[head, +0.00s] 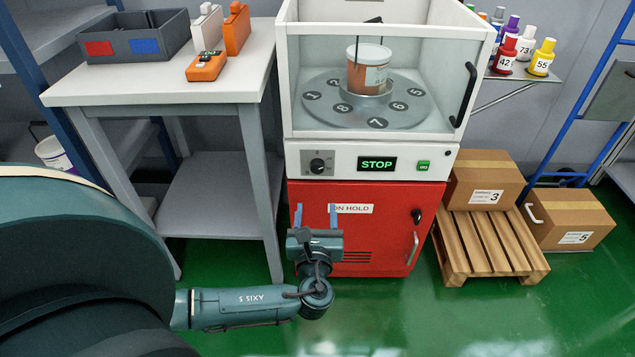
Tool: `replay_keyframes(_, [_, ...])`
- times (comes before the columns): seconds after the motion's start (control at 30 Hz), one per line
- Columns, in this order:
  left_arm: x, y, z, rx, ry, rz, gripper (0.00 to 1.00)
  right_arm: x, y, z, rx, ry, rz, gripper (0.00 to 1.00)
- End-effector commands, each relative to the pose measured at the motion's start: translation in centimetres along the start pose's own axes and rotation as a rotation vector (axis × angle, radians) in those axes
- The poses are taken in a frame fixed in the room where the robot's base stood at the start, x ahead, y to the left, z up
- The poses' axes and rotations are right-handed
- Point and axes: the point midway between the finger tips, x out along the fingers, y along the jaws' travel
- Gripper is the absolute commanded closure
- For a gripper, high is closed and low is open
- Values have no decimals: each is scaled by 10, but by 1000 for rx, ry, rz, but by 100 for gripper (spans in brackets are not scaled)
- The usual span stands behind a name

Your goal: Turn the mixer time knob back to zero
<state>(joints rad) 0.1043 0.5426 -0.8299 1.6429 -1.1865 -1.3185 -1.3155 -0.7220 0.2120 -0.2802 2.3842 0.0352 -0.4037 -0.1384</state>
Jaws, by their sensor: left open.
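The mixer time knob (318,165) is a round black dial on a grey plate, at the left of the white front panel of the mixer (345,149). Its pointer direction is too small to tell. My right gripper is not in view.
A metal can (367,75) stands on the numbered turntable (400,112) behind the mixer's clear window. A grey table (170,93) with a tray and orange devices stands left. Cardboard boxes (484,181) and a wooden pallet (490,245) lie right. Green floor in front is clear.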

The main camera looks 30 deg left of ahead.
Motion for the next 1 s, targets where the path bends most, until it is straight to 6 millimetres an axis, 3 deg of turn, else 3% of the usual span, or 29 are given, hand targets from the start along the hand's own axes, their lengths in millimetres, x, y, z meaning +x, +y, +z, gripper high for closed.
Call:
replay_keyframes(0.17, [23, 0, 1, -1, -4, 2, 45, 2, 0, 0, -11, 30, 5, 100])
replay_keyframes(0.6, [109, 0, -1, -2, 0, 1, 45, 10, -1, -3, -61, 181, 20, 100])
replay_keyframes(0.8, [126, 0, 0, -1, 2, 0, 45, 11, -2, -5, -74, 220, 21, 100])
replay_keyframes(1.0, [130, 0, 1, -2, 2, 0, 45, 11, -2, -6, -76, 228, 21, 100])
